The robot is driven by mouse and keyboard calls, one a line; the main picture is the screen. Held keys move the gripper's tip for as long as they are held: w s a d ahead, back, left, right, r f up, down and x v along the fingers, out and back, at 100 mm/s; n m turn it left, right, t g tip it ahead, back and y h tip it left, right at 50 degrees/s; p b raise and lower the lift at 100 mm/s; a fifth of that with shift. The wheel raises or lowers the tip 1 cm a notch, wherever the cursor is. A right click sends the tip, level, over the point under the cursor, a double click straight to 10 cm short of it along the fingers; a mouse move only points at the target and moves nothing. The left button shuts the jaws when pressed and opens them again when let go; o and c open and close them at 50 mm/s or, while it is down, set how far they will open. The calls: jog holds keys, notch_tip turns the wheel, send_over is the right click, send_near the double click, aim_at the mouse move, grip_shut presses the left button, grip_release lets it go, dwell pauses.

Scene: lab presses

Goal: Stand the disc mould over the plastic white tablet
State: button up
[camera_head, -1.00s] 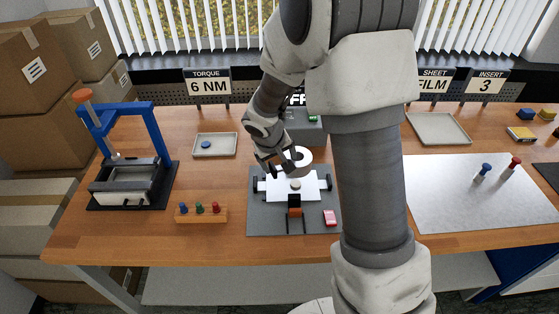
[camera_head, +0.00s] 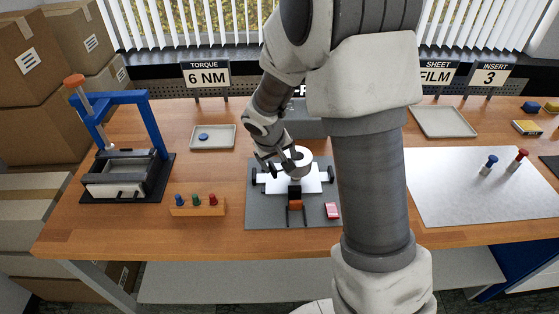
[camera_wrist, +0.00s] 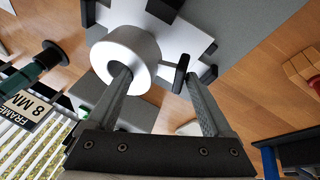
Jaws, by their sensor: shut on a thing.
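The disc mould (camera_head: 302,158) is a thick white ring, and it shows large in the wrist view (camera_wrist: 143,50). My gripper (camera_head: 283,163) is shut on its wall: in the wrist view one finger reaches into the hole and the other is outside. The ring is over the middle of a white plate (camera_head: 315,184) with black side knobs, on a grey mat (camera_head: 262,212). I cannot tell whether the ring touches the plate. The plastic white tablet is hidden, apparently by the ring.
A grey box (camera_head: 308,127) stands behind. A blue-framed press (camera_head: 150,130) and a wooden peg rack (camera_head: 197,208) are to the left.

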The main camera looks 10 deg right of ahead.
aim_at(279, 170)
jog(key=shift+f+b, duration=0.9)
jog(key=shift+f, duration=0.2)
jog(key=shift+b, duration=0.65)
dwell(1.0)
jog(key=shift+f+b, duration=0.95)
jog(key=shift+b, duration=0.15)
jog(key=o, duration=1.3)
jog(key=p+v, duration=0.2)
jog(key=v, duration=1.5)
jog(key=shift+r+p, duration=0.3)
jog(key=shift+p, duration=0.1)
